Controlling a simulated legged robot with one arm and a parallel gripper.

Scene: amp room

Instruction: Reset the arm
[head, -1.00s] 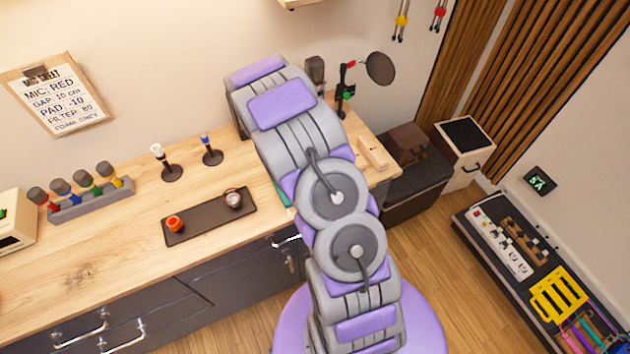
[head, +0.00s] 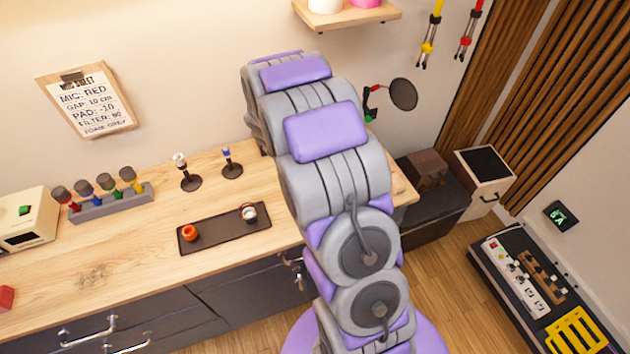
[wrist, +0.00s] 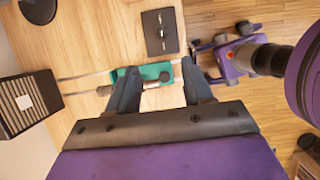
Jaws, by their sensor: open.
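My purple and grey arm (head: 325,130) rises through the middle of the head view, above the right part of the wooden desk (head: 150,290). Its bulk hides part of the desk and wall behind it. My gripper cannot be made out in the head view. In the wrist view, my gripper (wrist: 160,84) points down, its two dark fingers spread with nothing held between them. A teal object (wrist: 154,71) shows below, between the fingers. I cannot tell the height of the fingers above it.
A dark tray (head: 217,232) with an orange item and a small round item lies on the desk. Several microphones stand in a grey rack (head: 110,205). A round pop filter (head: 403,94) and a wall shelf (head: 345,15) are near my arm. A power strip (head: 512,275) lies right.

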